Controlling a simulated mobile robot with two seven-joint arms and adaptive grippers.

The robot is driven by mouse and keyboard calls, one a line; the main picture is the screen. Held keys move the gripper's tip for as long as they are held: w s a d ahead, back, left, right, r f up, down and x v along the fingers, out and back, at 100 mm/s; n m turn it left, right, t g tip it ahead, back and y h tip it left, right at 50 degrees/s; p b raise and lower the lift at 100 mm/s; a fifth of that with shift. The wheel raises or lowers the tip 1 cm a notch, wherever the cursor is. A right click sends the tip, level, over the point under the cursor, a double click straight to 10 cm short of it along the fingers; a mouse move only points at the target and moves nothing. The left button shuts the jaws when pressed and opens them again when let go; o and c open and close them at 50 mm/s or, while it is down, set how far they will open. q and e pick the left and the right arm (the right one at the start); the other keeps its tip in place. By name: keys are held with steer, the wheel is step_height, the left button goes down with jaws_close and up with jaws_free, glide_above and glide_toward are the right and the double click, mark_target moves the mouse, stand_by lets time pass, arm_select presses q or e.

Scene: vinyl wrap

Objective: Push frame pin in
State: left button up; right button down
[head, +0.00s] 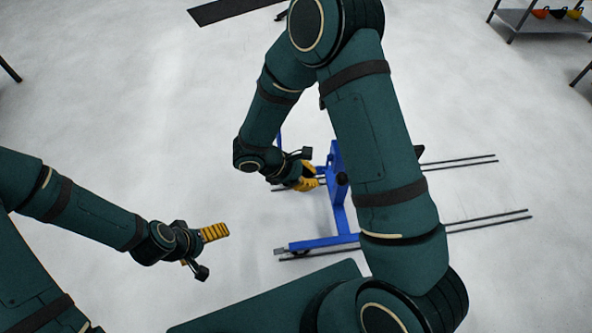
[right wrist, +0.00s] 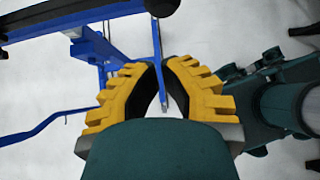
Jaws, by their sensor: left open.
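A blue metal frame (head: 336,163) stands on the floor, partly hidden behind my right arm. My right gripper (head: 308,178), with yellow fingers, is at the frame's left side. In the right wrist view my right gripper (right wrist: 162,64) has its fingertips close together, with a thin blue bar (right wrist: 157,45) showing between them. I cannot tell whether the fingers touch this bar or it lies beyond them. I cannot make out the frame pin for certain. My left gripper (head: 204,248) is open and empty, over bare floor left of the frame.
Thin dark rods (head: 488,219) stick out to the right of the frame. A blue base bar (head: 318,242) lies low at the front. A dark flat panel (head: 232,9) and a shelf (head: 545,20) with coloured items are at the back. Floor on the left is clear.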

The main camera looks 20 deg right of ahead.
arm_select(q)
steer(key=shift+r, duration=0.25)
arm_select(e)
steer(key=d, duration=0.3)
steer(key=s+d, duration=0.1)
steer(key=shift+d+f, duration=0.2)
steer(key=shift+f, duration=0.05)
steer(key=d, duration=0.1)
steer(key=s+d, duration=0.1)
steer(key=d, duration=0.1)
steer(key=shift+d, duration=0.1)
arm_select(q)
steer(key=shift+f, duration=0.5)
arm_select(e)
steer(key=shift+w, duration=0.1)
steer(key=w+a, duration=0.1)
steer(key=a, duration=0.4)
arm_select(q)
steer(key=shift+a, duration=0.9)
arm_select(e)
glide_toward(338, 175)
steer(key=a, duration=0.1)
steer(key=w+a+f, duration=0.1)
steer(key=a, duration=0.1)
steer(key=shift+w+a+f, duration=0.2)
steer(key=shift+w+f, duration=0.1)
steer(key=shift+w, duration=0.05)
